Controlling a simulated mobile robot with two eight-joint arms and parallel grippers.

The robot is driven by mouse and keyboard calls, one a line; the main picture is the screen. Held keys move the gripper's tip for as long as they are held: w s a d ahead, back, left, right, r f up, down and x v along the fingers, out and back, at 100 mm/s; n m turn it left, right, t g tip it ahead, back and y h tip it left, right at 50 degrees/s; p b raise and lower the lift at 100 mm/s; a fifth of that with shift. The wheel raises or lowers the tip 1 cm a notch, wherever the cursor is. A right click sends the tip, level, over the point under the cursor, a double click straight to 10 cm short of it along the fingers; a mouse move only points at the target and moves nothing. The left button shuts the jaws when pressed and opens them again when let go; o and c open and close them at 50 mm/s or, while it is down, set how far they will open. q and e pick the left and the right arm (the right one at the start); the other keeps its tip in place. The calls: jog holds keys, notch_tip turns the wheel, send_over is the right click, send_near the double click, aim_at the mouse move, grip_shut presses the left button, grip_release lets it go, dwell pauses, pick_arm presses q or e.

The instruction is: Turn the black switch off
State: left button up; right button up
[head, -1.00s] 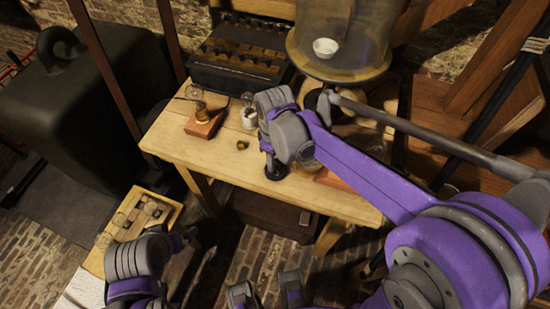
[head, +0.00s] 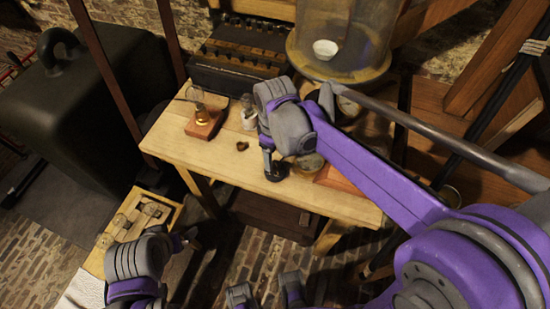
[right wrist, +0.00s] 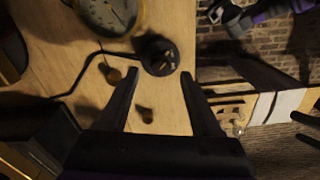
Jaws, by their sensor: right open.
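The black switch (head: 275,172) is a small round black piece on the wooden table, near its front edge. In the right wrist view the switch (right wrist: 160,56) shows brass-coloured contacts on top and a dark cable running from it. My right gripper (head: 268,150) is above the table close to the switch, partly hiding it in the head view. In the right wrist view its two dark fingers (right wrist: 158,82) are apart and empty, with the switch just beyond the tips. My left gripper (head: 185,238) is low at the left; its fingers are unclear.
A bulb on a wooden base (head: 202,123), a small jar (head: 249,120) and a small brass piece (head: 242,146) stand on the table (head: 195,155). Behind are a dark battery box (head: 240,60) and a glass dome (head: 345,35). A wooden tray (head: 155,212) lies lower left.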

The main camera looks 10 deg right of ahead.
aim_at(275, 164)
notch_tip(275, 164, up, 8)
jog(key=shift+p, duration=0.35)
dwell(0.4)
jog(key=s+d+f+m+t+p, duration=0.1)
jog(key=s+d+f+m+t, duration=0.1)
jog(key=s, duration=0.4)
jog(key=s+d+f+m+t+p, duration=0.2)
jog(key=s+d+m+t, duration=0.1)
jog(key=s+d+m, duration=0.2)
jog(key=s+m, duration=0.1)
jog(key=s, duration=0.1)
jog(key=shift+s+f+m, duration=0.3)
jog(key=shift+f+m, duration=0.1)
